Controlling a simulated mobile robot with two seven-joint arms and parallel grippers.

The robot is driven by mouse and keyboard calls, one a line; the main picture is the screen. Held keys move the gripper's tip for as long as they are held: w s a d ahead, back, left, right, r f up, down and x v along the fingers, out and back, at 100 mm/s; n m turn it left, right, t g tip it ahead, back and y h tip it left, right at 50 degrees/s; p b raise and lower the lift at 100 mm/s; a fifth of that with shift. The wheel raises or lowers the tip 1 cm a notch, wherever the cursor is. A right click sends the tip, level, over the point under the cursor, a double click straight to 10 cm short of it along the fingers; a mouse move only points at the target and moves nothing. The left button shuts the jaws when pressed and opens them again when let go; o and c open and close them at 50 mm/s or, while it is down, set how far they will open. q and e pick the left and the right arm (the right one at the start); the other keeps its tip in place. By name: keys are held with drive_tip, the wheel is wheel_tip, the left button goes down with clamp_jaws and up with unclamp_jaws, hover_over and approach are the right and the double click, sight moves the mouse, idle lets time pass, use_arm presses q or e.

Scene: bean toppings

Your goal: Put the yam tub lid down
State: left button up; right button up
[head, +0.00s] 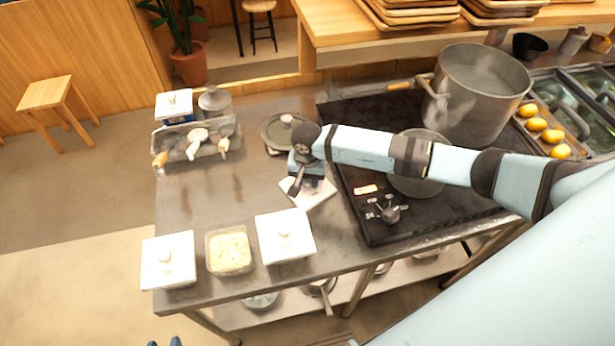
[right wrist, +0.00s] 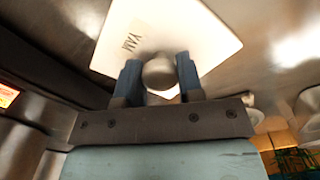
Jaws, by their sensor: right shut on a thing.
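The yam tub lid (head: 312,194) is a white square plate with a round knob. In the right wrist view the lid (right wrist: 190,30) shows the word YAM, and its grey knob (right wrist: 159,73) sits between my blue fingers. My right gripper (head: 300,182) is shut on that knob, over the steel table just left of the stove; I cannot tell whether the lid touches the table. An open tub (head: 229,251) with pale yellow pieces stands at the table's front, lower left of the lid. The fingertips of my left gripper (head: 165,342) show apart at the bottom edge.
White lidded tubs stand left (head: 168,262) and right (head: 285,238) of the open tub. The black stove (head: 375,215) with a big pot (head: 478,95) is to the right. The table's (head: 195,210) left middle is clear.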

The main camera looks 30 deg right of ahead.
drive_tip(key=shift+f+b, duration=0.2)
drive_tip(key=shift+b, duration=0.15)
drive_tip(key=o, duration=0.9)
drive_tip(key=shift+r, duration=0.1)
drive_tip(key=shift+r, duration=0.1)
drive_tip(key=shift+r+p, duration=0.2)
drive_tip(key=shift+p, duration=0.2)
wheel_tip(320, 180, up, 12)
drive_tip(key=b, duration=0.3)
drive_tip(key=shift+f, duration=0.15)
